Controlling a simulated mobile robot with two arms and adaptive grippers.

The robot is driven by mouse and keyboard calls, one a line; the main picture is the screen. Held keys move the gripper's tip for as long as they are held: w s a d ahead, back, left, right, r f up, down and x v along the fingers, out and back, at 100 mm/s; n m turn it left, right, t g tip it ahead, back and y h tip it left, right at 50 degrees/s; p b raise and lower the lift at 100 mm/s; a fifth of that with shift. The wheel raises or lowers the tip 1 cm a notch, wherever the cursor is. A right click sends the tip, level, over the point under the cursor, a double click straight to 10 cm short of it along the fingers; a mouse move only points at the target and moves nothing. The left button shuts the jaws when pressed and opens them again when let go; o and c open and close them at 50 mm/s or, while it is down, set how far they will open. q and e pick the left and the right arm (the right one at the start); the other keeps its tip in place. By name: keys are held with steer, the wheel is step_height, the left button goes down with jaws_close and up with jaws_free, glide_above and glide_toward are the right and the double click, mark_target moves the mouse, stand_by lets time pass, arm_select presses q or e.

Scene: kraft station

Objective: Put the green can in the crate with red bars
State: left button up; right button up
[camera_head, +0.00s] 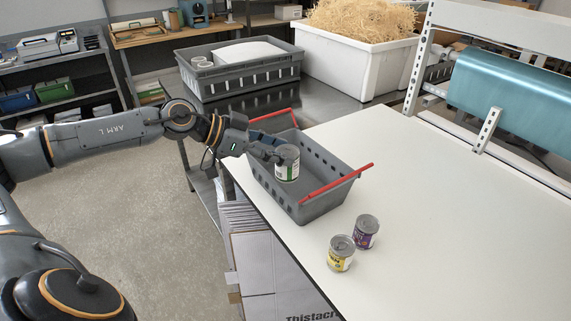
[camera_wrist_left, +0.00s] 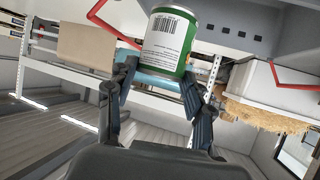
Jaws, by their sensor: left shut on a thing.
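The green can (camera_head: 287,165), with a white and green label, is in my left gripper (camera_head: 277,156). The fingers are shut on its sides, as the left wrist view also shows with the can (camera_wrist_left: 168,45) between the two fingers (camera_wrist_left: 158,85). In the head view the can appears over the inside of the grey crate with red bars (camera_head: 321,206); I cannot tell whether it touches the crate floor. The crate stands on the white table, one red bar at its near right side and one at its far left. My right gripper is not in view.
A yellow-labelled can (camera_head: 340,254) and a purple-labelled can (camera_head: 365,232) stand on the white table (camera_head: 450,220) in front of the crate. Another grey crate (camera_head: 240,84) and a white bin of straw (camera_head: 352,66) stand behind. The table's right part is clear.

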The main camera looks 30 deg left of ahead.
arm_select(q)
steer(key=w+a+f+p, duration=0.2)
steer(key=w+a+f, duration=0.2)
steer(key=w+f, duration=0.3)
step_height(320, 180, down, 4)
steer(key=shift+w+a+r, duration=0.15)
steer(key=shift+w+a, duration=0.1)
steer(key=shift+w, duration=0.05)
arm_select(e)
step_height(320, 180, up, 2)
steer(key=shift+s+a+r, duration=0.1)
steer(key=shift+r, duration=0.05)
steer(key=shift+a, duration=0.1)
